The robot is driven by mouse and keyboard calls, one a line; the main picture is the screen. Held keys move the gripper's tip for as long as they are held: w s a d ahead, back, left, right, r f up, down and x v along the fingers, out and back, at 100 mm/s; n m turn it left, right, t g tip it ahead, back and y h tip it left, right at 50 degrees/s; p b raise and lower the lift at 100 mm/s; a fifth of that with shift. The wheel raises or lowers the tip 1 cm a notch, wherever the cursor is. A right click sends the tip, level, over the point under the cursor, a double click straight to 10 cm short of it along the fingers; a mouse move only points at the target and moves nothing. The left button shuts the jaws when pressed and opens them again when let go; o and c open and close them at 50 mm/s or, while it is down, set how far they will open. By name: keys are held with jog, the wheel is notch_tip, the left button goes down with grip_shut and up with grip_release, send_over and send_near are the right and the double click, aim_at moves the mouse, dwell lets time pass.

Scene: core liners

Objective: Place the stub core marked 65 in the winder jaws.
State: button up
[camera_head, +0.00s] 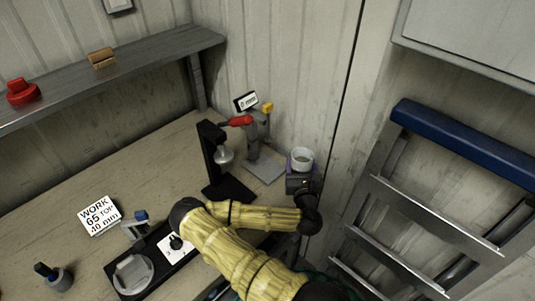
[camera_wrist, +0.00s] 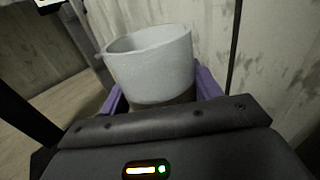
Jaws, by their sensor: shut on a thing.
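A pale grey hollow core (camera_head: 302,157) is upright in my gripper (camera_head: 299,170), at the right end of the bench. In the wrist view the core (camera_wrist: 152,65) stands between two purple fingers, its open end up and its lower part darker. No number on it is readable. A long black device (camera_head: 181,262) with a round grey part (camera_head: 133,273) and a white dial panel (camera_head: 174,246) lies at the front of the bench, partly behind my arm. It looks like the winder; its jaws are not clear. The gripper is well to its right and apart from it.
A sign (camera_head: 99,215) reads "WORK 65" and "40 mm". A black stand (camera_head: 211,160) and a grey stand with a red handle (camera_head: 253,150) are left of my gripper. A grey cup (camera_head: 60,281) is front left. A shelf (camera_head: 140,72) overhangs the back; a wall is close right.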

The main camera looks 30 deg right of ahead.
jog(key=shift+r, duration=0.3)
